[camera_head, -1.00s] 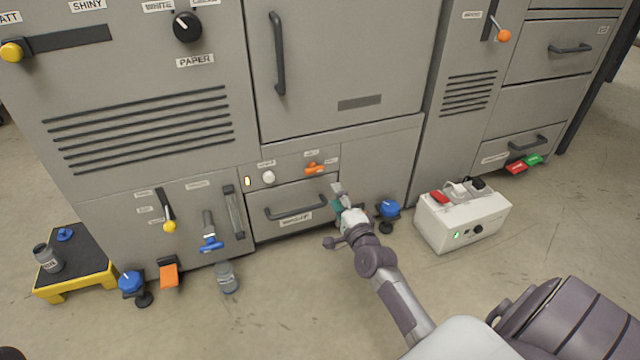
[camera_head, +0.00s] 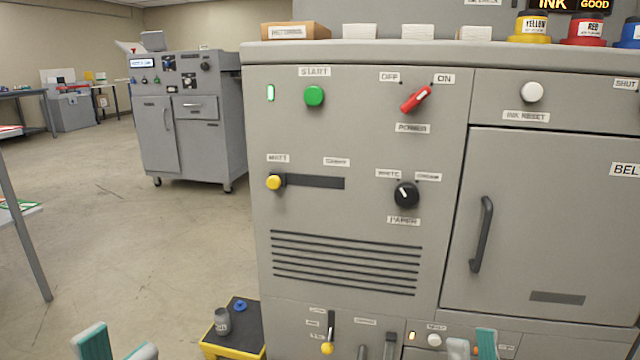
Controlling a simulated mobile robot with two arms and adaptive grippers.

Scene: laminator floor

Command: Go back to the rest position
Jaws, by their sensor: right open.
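My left gripper (camera_head: 118,346) shows at the bottom left edge, over the floor. Its fingertips, one with a teal pad, stand apart with nothing seen between them. My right gripper (camera_head: 473,346) shows at the bottom edge in front of the grey machine's (camera_head: 345,135) lower panel. Its fingertips are apart and empty, also with a teal pad. The arms behind both grippers are below the picture.
The machine's front carries a green start button (camera_head: 314,96), a red power lever (camera_head: 416,98), a yellow slider (camera_head: 274,182) and a black knob (camera_head: 406,195). A yellow-edged step (camera_head: 257,337) stands at its left foot. Open floor lies left, with another machine (camera_head: 190,115) behind.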

